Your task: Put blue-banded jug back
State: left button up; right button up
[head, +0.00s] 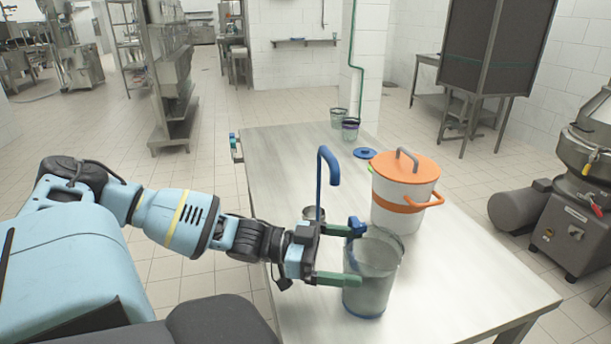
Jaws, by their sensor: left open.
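A clear jug (378,285) with a blue band at its base stands upright near the front of the metal table (470,285). My left gripper (356,254) is open at the jug's left side. One finger is near the rim at the back, and the other overlaps the jug's front left wall. I cannot tell whether the fingers touch the jug. My right gripper is not in view.
A white bucket (388,190) with orange lid and band stands just behind the jug. A tall blue hooked handle (325,160) rises by a small metal pot (313,213). A blue lid (364,153) and two small clear jugs (340,118) (350,130) are further back. The table's front right is clear.

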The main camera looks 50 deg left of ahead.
pick_arm(q)
jog(key=p+v, duration=0.2)
jog(key=v, duration=0.5)
jog(key=shift+s+a, duration=0.25)
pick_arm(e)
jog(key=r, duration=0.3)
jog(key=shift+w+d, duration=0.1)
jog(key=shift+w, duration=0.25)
